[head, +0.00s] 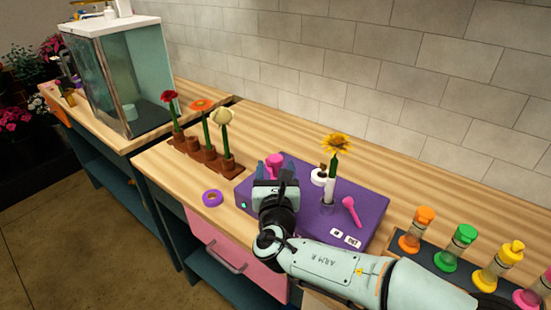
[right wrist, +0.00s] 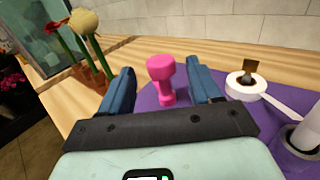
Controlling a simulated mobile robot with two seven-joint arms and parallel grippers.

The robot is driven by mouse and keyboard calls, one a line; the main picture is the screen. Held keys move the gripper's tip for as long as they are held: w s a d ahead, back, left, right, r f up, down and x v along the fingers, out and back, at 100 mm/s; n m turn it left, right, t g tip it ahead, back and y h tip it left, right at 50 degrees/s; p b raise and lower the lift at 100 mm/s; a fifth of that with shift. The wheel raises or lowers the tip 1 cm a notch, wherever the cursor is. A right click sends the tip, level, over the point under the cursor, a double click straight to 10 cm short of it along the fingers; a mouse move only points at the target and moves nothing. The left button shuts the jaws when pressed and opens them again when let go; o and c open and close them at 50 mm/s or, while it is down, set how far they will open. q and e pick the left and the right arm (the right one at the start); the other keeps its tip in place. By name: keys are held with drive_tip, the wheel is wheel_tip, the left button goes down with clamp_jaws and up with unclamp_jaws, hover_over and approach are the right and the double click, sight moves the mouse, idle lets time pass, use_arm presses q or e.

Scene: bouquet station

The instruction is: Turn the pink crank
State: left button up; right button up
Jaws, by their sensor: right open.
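A purple box (head: 300,220) on the wooden counter bears two pink parts. One is an upright pink knob-topped piece (head: 274,160) at its back left, partly hidden behind my right gripper. The other is a pink handle (head: 351,211) with a rounded end, tilted, on the right side of the box. My right gripper (head: 272,168) is open over the left part of the box. In the right wrist view, the upright pink piece (right wrist: 161,72) stands between the two blue fingers, apart from both, slightly beyond them. I cannot tell which pink part is the crank. My left gripper is not in view.
A sunflower (head: 336,143) stands in a holder on the box, beside a white round part (head: 319,178). Several coloured-capped vials (head: 465,235) stand right.

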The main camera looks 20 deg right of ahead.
sight(275, 163)
drive_tip(key=x, duration=0.5)
drive_tip(key=c, duration=0.9)
